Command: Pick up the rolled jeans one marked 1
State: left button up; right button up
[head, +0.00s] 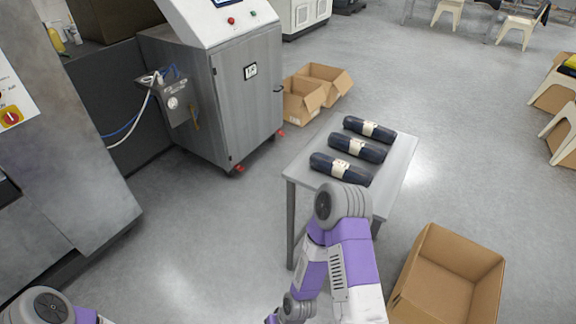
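Three rolled jeans lie side by side on a grey metal table (399,165). Each is a dark blue roll with a pale paper band. The far roll (353,124), the middle roll (340,142) and the near roll (322,162) show in the head view. The marks on the bands are too small to read, so I cannot tell which one is marked 1. My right arm is bent in front of the table's near edge, its elbow close to the near roll. Only a bit of my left arm shows at the bottom left. Neither gripper's fingers are visible.
An open empty cardboard box (452,262) stands on the floor right of the table. Smaller open boxes (303,100) lie behind it at the left. A steel machine cabinet (232,100) stands left of the table. Stools (520,28) are at the far right.

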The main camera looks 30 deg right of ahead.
aim_at(338, 168)
jog(key=u, duration=0.1)
jog(key=i, duration=2.9)
jog(key=z, duration=3.8)
